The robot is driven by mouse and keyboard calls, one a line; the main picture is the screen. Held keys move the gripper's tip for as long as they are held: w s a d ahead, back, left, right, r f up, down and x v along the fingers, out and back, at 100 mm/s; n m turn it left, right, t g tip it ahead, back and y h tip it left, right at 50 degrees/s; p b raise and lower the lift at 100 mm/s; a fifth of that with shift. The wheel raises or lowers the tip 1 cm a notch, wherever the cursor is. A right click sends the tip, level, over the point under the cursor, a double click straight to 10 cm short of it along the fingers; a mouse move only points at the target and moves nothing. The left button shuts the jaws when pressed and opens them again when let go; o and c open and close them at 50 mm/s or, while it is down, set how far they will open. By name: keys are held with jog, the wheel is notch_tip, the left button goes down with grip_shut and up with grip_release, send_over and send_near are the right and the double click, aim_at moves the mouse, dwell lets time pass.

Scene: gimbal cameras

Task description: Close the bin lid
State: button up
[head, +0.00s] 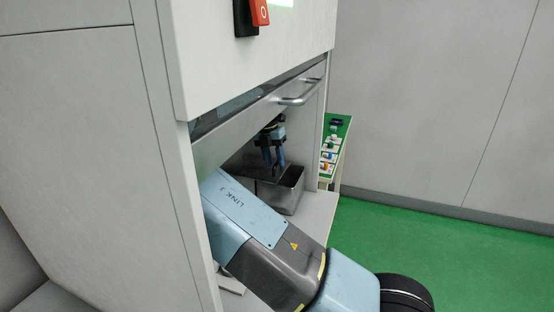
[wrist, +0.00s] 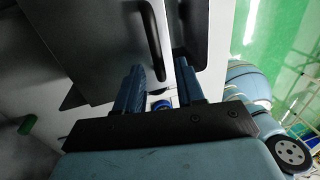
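A grey metal bin (head: 291,194) stands on the shelf inside the cabinet in the head view. Its top looks at least partly open, with a dark interior. My gripper (head: 274,167) points down over the bin's rim. In the wrist view my gripper (wrist: 162,72) has its two blue fingers apart, with a visible gap between them. A grey panel (wrist: 90,45) with a dark bar-shaped handle (wrist: 152,42) lies just beyond the fingers. I cannot tell surely whether this panel is the bin lid, nor whether the fingers touch it.
A cabinet sash with a metal handle (head: 300,99) is raised above my arm. Cabinet walls close in on the left. A side table (head: 338,153) with small items stands behind. Green floor (head: 440,255) is free at the right.

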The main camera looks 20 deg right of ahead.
jog(key=shift+c, duration=0.2)
grip_shut()
dwell(0.5)
